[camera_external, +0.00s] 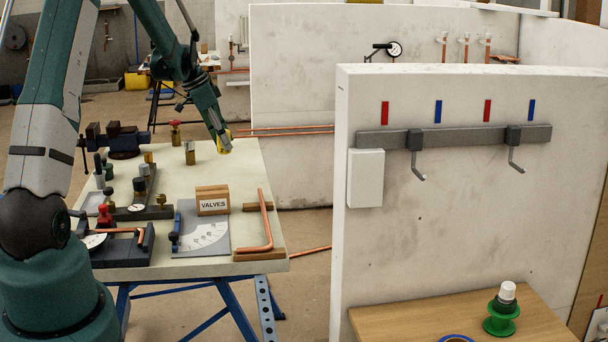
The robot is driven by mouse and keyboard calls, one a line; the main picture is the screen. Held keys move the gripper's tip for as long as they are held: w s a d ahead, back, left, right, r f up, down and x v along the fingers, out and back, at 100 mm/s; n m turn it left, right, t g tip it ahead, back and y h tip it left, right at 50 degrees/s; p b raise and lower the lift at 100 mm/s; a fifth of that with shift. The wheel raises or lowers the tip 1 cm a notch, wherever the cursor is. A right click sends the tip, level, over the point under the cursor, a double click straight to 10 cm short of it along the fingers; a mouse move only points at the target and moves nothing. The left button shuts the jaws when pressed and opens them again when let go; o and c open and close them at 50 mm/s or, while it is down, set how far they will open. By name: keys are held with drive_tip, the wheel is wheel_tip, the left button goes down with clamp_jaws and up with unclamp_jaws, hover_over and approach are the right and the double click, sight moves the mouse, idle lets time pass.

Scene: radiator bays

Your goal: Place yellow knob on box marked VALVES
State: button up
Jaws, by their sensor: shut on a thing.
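The yellow knob (224,144) is between the fingertips of my gripper (222,137), at the back right of the workbench. My gripper is shut on it, and the fingers hide part of it. From this view I cannot tell whether the knob touches the bench top or is held above it. The box marked VALVES (212,201) is a small brown box with a white label, standing near the middle front of the bench. My gripper is behind the box, apart from it.
The workbench (240,172) has free room between the box and my gripper. Several fittings and a vise (124,140) crowd the left. A white partition (470,210) stands right.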

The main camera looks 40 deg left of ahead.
wheel_tip(320, 180, up, 5)
drive_tip(key=m+p, duration=0.2)
hover_over(214, 190)
drive_tip(key=s+a, duration=0.1)
drive_tip(key=shift+s+a+h, duration=0.1)
drive_tip(key=shift+h, duration=0.3)
drive_tip(key=shift+f, duration=2.9)
drive_tip(key=shift+f, duration=0.1)
drive_tip(key=shift+f, duration=1.95)
drive_tip(key=shift+f, duration=0.2)
drive_tip(key=o, duration=0.9)
